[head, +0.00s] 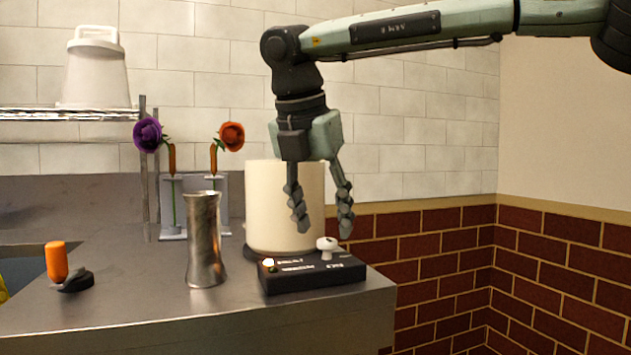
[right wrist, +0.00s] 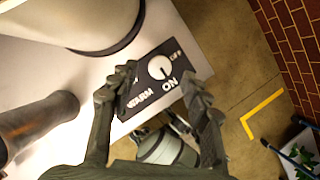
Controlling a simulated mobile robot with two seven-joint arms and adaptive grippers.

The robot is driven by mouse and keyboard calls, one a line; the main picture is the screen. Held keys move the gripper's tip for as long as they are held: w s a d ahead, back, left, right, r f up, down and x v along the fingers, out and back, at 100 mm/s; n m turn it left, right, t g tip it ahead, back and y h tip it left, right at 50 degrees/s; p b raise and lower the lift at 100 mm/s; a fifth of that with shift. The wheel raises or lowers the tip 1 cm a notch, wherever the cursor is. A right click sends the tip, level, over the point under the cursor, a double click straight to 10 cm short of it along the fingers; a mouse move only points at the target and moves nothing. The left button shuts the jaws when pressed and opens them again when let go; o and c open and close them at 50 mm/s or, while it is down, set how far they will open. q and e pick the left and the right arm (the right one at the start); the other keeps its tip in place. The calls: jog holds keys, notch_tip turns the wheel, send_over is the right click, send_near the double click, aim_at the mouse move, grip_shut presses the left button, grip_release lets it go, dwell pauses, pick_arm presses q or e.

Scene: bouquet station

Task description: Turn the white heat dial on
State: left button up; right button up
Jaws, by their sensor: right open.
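The white heat dial (head: 327,245) stands on top of a black control box (head: 312,282) near the counter's right end. In the right wrist view the dial (right wrist: 160,67) sits among printed labels, with ON on its near side, OFF at upper right and WARM at lower left. Its exact setting is too small to tell. My right gripper (head: 322,231) points down, open and empty, its fingertips just above the dial. In the right wrist view the gripper (right wrist: 160,84) has its fingers spread to either side of the dial, apart from it. My left gripper is out of view.
A cream cylindrical pot (head: 284,205) stands right behind the box. A metal vase (head: 205,240) stands to its left. Purple (head: 147,135) and orange (head: 232,136) flowers stand in a rack behind. An orange-handled tool (head: 57,262) is at far left. The counter ends just right of the box.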

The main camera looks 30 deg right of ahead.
jog(key=v, duration=0.9)
jog(key=shift+r, duration=0.3)
jog(key=shift+s+a, duration=0.1)
jog(key=shift+a, duration=0.05)
